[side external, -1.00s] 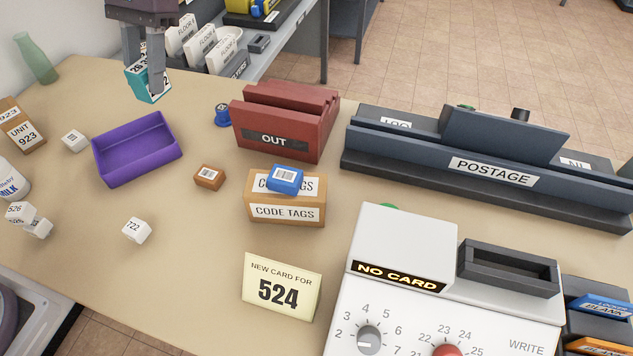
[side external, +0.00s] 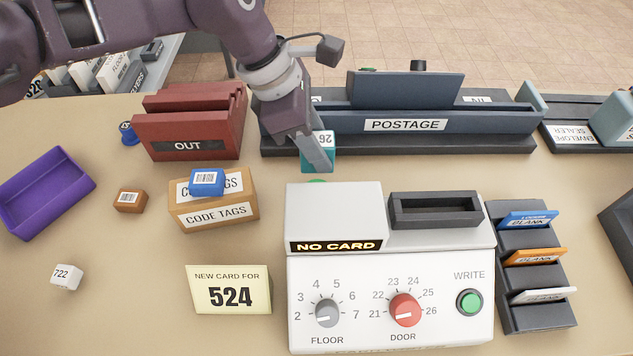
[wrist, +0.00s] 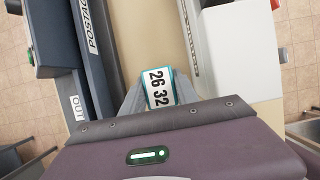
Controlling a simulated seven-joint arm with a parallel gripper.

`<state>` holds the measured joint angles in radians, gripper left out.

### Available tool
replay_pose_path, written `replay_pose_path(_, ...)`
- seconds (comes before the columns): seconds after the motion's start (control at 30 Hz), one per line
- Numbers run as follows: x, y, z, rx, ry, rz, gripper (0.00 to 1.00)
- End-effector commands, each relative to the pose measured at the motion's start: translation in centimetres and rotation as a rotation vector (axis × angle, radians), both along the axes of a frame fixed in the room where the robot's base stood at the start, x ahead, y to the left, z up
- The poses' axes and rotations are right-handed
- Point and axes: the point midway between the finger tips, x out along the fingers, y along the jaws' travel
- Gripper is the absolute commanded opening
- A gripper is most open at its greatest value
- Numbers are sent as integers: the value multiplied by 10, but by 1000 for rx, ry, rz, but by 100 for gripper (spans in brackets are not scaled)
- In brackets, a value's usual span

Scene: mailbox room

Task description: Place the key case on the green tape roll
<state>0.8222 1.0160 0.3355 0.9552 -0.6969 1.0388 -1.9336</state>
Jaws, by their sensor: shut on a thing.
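The key case (side external: 320,163) is a teal block with a white number label. It is held in my gripper (side external: 313,152) between the postage unit and the white card machine. The wrist view shows the key case (wrist: 158,89) with "26 32" on its label, between the two fingers (wrist: 160,98). A sliver of green, likely the green tape roll (side external: 317,181), shows just below the key case in the side view, behind the card machine. The machine hides most of it, and I cannot tell the gap between it and the case. The wrist view does not clearly show the roll.
The white card machine (side external: 335,215) stands in front of my gripper, and the dark postage unit (side external: 455,138) behind it. The red OUT holder (side external: 187,130) and code tags box (side external: 215,213) stand to the left. Bare table lies between machine and postage unit.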

Motion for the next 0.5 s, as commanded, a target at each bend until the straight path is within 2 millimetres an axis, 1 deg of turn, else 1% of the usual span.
replay_pose_path(0.03,-1,0,-11,2,4,2,0)
replay_pose_path(0.17,0,1,-32,1,2,0,0)
replay_pose_path(0.3,0,1,-63,2,4,-2,0)
replay_pose_path(0.4,0,1,-75,1,1,-2,0)
replay_pose_path(0.5,1,1,-77,-1,-1,-2,0)
